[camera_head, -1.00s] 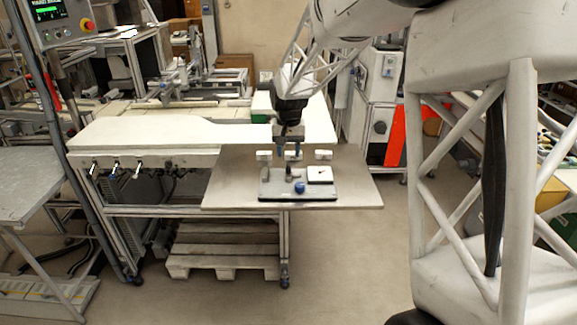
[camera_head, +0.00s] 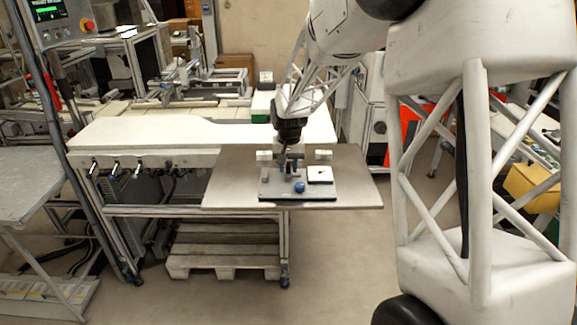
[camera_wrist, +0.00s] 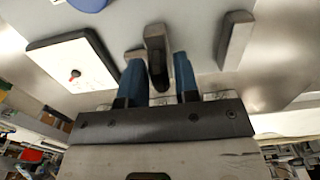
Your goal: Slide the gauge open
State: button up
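My gripper (camera_wrist: 160,78) has blue fingers, one on each side of the dark post, apart from each other. In the head view my gripper (camera_head: 290,160) is low over the back of the base. Finger contact with the post is unclear.
White blocks stand behind the gauge, one at the left (camera_head: 264,155) and one at the right (camera_head: 323,155). A grey bar (camera_wrist: 235,40) rises beside the post in the wrist view. The metal table (camera_head: 228,185) is bare to the left of the base.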

grip_shut()
jog(key=shift+d, duration=1.5)
jog(key=shift+o, duration=1.6)
grip_release()
jog(key=shift+r, duration=0.1)
notch_tip(320, 180, up, 8)
jog(key=shift+f, duration=0.2)
